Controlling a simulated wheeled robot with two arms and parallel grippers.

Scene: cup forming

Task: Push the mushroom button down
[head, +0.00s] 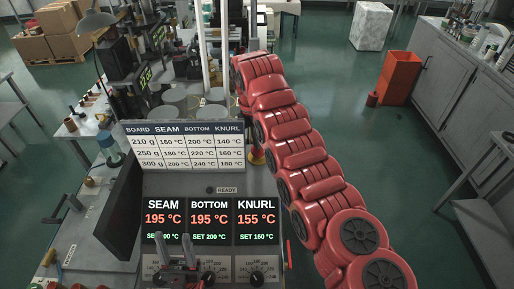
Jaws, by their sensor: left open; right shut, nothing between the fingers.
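A small red and yellow piece (257,156), probably the mushroom button, shows right of the settings board. My red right arm partly covers it, and I cannot tell whether it is pressed. My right arm runs from the lower right up to the top middle. Its gripper cannot be made out, apparently hidden behind the arm. My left gripper (175,246) is low in the picture, in front of the SEAM display. Its two dark fingers are apart, with nothing seen between them. It is well left of and below the red and yellow piece.
The control panel (228,189) shows SEAM 195, BOTTOM 195 and KNURL 155 °C, with dials below. The settings board (190,167) stands behind it. A dark screen (121,207) stands left. Machinery and several grey cylinders are behind. An orange bin (398,78) stands on open floor to the right.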

